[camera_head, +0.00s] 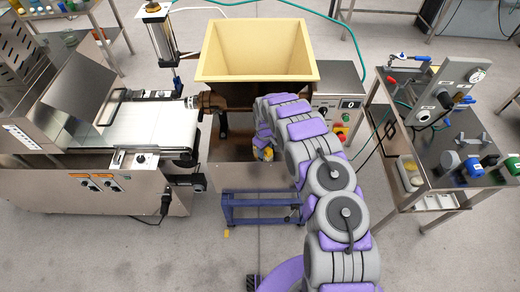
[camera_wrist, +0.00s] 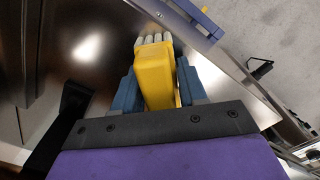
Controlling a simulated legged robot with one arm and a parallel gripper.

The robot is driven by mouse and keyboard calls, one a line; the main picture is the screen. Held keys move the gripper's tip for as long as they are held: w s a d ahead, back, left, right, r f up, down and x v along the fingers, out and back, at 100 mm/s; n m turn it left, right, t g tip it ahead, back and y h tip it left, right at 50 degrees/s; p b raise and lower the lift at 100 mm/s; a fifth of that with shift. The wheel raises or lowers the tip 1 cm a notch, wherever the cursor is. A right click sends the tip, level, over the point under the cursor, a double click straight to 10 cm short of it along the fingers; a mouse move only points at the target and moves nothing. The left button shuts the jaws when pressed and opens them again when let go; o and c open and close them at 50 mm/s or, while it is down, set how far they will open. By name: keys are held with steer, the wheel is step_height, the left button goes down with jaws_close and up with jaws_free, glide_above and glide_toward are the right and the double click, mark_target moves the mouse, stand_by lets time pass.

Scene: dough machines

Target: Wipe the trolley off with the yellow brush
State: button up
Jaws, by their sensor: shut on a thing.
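The yellow brush (camera_wrist: 155,78) is held between the dark blue fingers of my gripper (camera_wrist: 158,85) in the wrist view. Its pale grey bristles point away from my gripper, toward a shiny steel surface (camera_wrist: 88,48). I cannot tell whether the bristles touch it. In the head view a small yellow part of the brush (camera_head: 266,154) shows beside my arm, in front of the steel front under the hopper. My gripper is mostly hidden there. A steel stand with a blue frame (camera_head: 258,205) is below the brush. A steel trolley-like table (camera_head: 452,178) stands at the right.
A large cream hopper (camera_head: 256,65) rises behind my arm. A conveyor machine (camera_head: 130,122) stands at the left. The right table bears blue and green parts, a brush-like item and a panel. Open grey floor lies in front and between the machines.

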mark_target(272, 150)
steer(key=shift+d+p, duration=0.35)
steer(key=shift+d, duration=1.3)
steer(key=shift+a+r, duration=0.1)
steer(key=shift+a, duration=1.55)
steer(key=shift+w+a+b, duration=0.15)
steer(key=shift+a+b, duration=0.35)
steer(key=shift+a, duration=0.9)
steer(key=shift+d+p, duration=0.75)
steer(key=shift+d, duration=2.3)
steer(key=shift+r+p, duration=1.05)
steer(key=shift+r, duration=1.95)
